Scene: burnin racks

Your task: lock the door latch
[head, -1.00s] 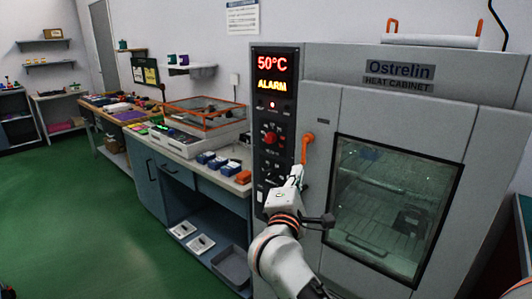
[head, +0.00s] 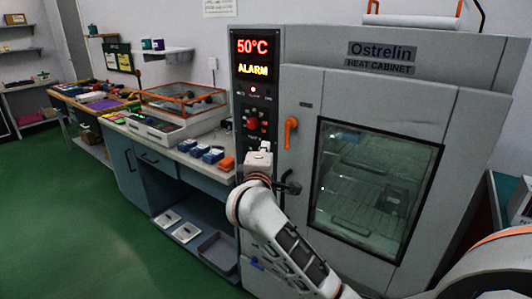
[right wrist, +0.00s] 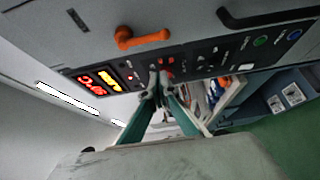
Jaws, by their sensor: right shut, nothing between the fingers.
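The door latch (head: 290,130) is an orange lever on the left edge of the cabinet door (head: 380,95). Its round pivot is at the top and the lever hangs straight down. It also shows in the right wrist view (right wrist: 142,38), above the fingertips and apart from them. My right gripper (head: 265,147) is shut and empty, in front of the control panel, left of and below the latch. Its closed fingertips (right wrist: 155,84) show in the right wrist view against the panel; I cannot tell whether they touch it. My left gripper is out of view.
The control panel (head: 254,95) reads 50°C and ALARM, with a red knob (head: 252,124). The dark door window (head: 372,185) is right of the latch. A bench (head: 200,172) with blue and orange blocks stands left of the cabinet. Green floor is free at lower left.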

